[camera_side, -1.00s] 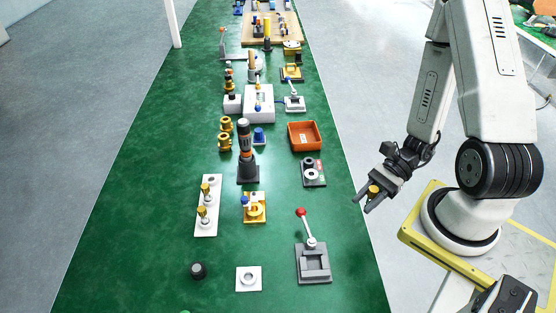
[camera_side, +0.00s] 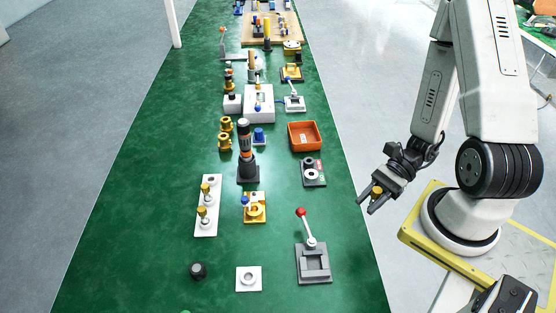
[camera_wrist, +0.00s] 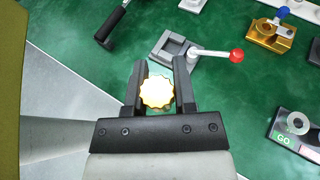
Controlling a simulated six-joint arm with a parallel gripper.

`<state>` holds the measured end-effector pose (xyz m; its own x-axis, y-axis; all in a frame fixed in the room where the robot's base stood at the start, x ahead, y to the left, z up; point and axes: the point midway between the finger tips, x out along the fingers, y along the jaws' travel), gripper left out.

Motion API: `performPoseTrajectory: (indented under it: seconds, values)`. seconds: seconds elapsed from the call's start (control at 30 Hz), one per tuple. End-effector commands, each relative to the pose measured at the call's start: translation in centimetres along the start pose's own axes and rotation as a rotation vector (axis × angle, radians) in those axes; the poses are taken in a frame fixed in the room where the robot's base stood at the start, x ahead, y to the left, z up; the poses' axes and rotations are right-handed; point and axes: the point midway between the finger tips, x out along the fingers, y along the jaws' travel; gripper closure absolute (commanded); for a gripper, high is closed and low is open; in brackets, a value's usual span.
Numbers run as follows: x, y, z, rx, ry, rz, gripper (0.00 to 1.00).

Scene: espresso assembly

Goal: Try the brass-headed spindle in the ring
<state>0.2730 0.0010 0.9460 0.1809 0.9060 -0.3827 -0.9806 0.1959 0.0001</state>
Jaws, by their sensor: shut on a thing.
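My gripper (camera_side: 367,203) is shut on a brass-headed spindle (camera_side: 377,191) and holds it off the right edge of the green table. In the wrist view my gripper (camera_wrist: 158,68) has the scalloped brass head (camera_wrist: 157,92) between its fingers; the shaft is hidden. The gauge block with a pale ring (camera_side: 311,174) lies on the table, left of and beyond my gripper. It also shows at the right of the wrist view with its ring (camera_wrist: 298,122) and a green GO label. The spindle is well apart from the ring.
A white rack (camera_side: 206,221) holds two more brass-headed spindles. A grey fixture with a red-ball lever (camera_side: 313,263) stands near the front right edge. An orange bin (camera_side: 304,136) lies beyond the gauge. A yellow fixture (camera_side: 255,208) stands mid-table. Green table between gauge and grey fixture is clear.

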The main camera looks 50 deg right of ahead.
Motion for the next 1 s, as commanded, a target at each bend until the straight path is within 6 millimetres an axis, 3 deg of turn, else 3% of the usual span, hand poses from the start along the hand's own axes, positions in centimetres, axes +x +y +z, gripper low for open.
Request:
performPoseTrajectory:
  seconds: [0.37,0.57,0.77,1.0]
  values:
    - [0.0,-0.1,-0.1,0.0,0.0,0.0,1.0]
    - [-0.3,-1.2,-0.7,0.0,0.005,0.0,1.0]
    - [-0.9,-4.0,-2.3,0.005,0.014,-0.004,1.0]
    - [-1.6,-9.3,-4.4,0.007,0.022,-0.007,1.0]
